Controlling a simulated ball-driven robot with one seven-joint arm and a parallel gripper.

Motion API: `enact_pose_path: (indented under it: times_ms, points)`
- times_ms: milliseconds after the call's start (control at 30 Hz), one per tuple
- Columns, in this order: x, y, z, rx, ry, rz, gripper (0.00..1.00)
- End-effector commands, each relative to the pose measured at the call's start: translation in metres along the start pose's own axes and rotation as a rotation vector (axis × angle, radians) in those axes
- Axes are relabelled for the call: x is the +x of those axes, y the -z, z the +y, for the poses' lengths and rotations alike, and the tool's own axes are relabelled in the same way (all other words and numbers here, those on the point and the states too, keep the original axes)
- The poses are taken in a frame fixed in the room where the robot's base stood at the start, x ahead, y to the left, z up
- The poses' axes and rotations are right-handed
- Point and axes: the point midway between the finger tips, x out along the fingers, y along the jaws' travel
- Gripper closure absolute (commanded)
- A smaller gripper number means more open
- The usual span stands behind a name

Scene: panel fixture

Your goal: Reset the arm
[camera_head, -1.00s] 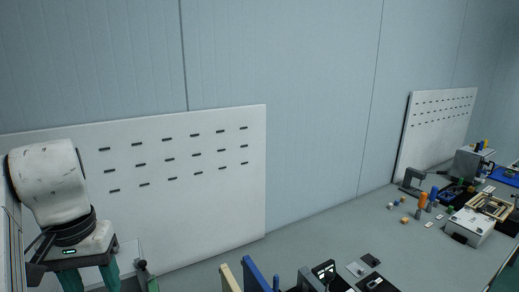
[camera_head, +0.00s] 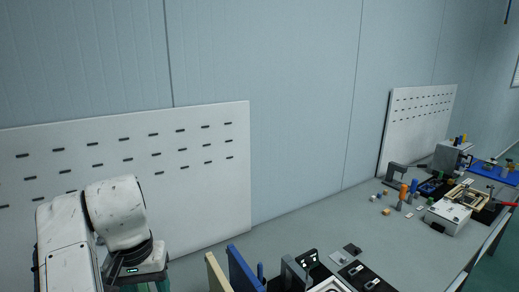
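My arm shows at the lower left of the head view, its white wrist links in front of the near slotted white panel (camera_head: 200,190). My gripper (camera_head: 148,287) is at the bottom edge below the wrist. Only a sliver of its green part shows, and the fingertips are cut off by the frame. I cannot see whether it is open or shut, or whether it holds anything.
A grey table (camera_head: 300,225) runs along the blue wall. Near the bottom stand a cream board (camera_head: 216,275), a blue board (camera_head: 243,270) and dark fixtures (camera_head: 350,272). Orange cylinders (camera_head: 403,191), a white box (camera_head: 447,216) and a second slotted panel (camera_head: 420,125) are further right. The middle tabletop is clear.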

Motion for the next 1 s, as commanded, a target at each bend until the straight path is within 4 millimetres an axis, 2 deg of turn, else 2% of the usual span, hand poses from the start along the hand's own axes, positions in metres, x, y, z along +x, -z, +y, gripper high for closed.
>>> enact_pose_path:
  times_ms: [33, 167, 267, 400, 467, 500, 567, 700, 800, 1000]
  points:
    - [0.015, 0.003, 0.017, 0.017, -0.007, 0.002, 0.47]
    - [0.052, 0.007, 0.062, 0.059, -0.022, 0.012, 0.47]
    - [0.09, 0.005, 0.113, 0.098, -0.039, 0.022, 0.47]
    - [0.142, -0.011, 0.187, 0.148, -0.065, 0.04, 0.47]
    - [0.163, -0.023, 0.218, 0.165, -0.074, 0.046, 0.47]
    - [0.176, -0.032, 0.238, 0.176, -0.082, 0.048, 0.47]
    - [0.196, -0.049, 0.266, 0.19, -0.09, 0.053, 0.47]
    - [0.235, -0.096, 0.325, 0.215, -0.106, 0.059, 0.47]
    - [0.258, -0.137, 0.359, 0.228, -0.111, 0.061, 0.47]
    - [0.291, -0.228, 0.403, 0.245, -0.103, 0.058, 0.47]
